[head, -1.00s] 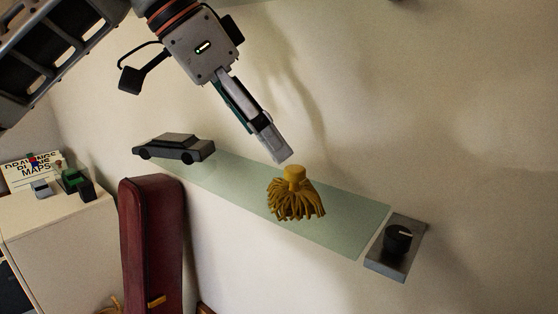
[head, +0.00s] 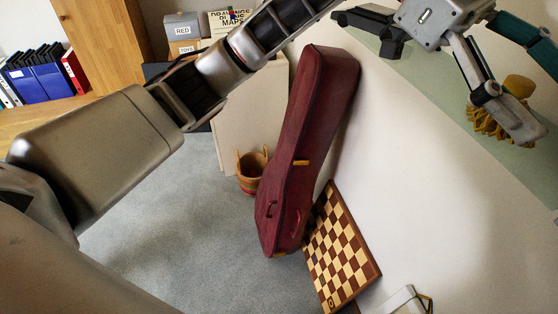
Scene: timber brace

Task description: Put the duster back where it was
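The duster (head: 488,121), with a yellow knob and mop-like strands, stands on the pale green glass shelf (head: 440,70) at the upper right. My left gripper (head: 543,98) is there too, its two fingers spread wide. One finger crosses in front of the duster and the other passes above it in the picture, so the duster shows between them. I cannot tell whether either finger touches it. The duster is partly hidden by the nearer finger.
A dark red instrument case (head: 312,140) leans against the wall beside a chessboard (head: 338,245). A wooden bucket (head: 251,172) stands on the grey carpet. A white cabinet (head: 255,110) holds boxes and a maps sign. Blue and red binders (head: 50,82) stand at far left.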

